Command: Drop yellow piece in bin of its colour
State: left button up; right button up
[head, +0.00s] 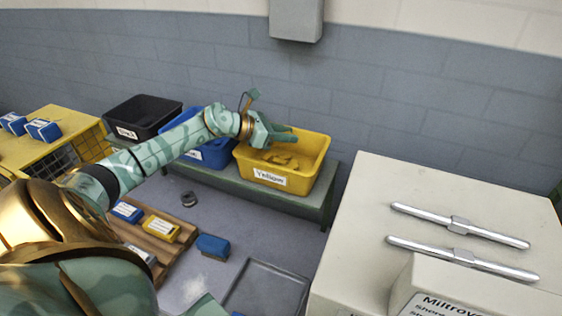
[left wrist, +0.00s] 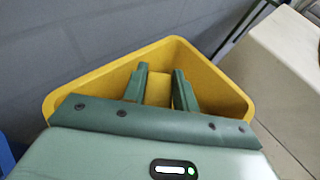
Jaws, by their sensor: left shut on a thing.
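The yellow bin (head: 262,178), labelled "Yellow", stands on a low green bench by the wall. My left gripper (head: 284,134) is over the bin's opening, at about rim height. In the left wrist view the two green fingers (left wrist: 160,88) point down into the yellow bin (left wrist: 85,88). They are shut on a yellow piece (left wrist: 158,92), which blends with the bin's colour. In the head view the held piece is hard to make out against the bin. Yellow shapes lie inside the bin below the gripper. My right gripper is not in view.
A blue bin (head: 218,158) and a black bin (head: 140,112) stand left of the yellow one. A wooden pallet (head: 160,232) on the floor holds labelled boxes, with a blue block (head: 213,246) beside it. A pale machine (head: 400,215) stands at right.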

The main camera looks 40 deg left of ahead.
pick_arm(q)
jog(key=shift+s+a, duration=0.1)
jog(key=shift+s, duration=0.1)
jog(key=o, duration=1)
jog(key=shift+r, duration=0.1)
jog(key=shift+o, duration=0.2)
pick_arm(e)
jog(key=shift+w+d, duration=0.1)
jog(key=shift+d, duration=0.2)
pick_arm(q)
jog(key=v, duration=1.6)
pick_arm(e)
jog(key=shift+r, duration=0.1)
pick_arm(q)
jog(key=shift+s+a, duration=0.1)
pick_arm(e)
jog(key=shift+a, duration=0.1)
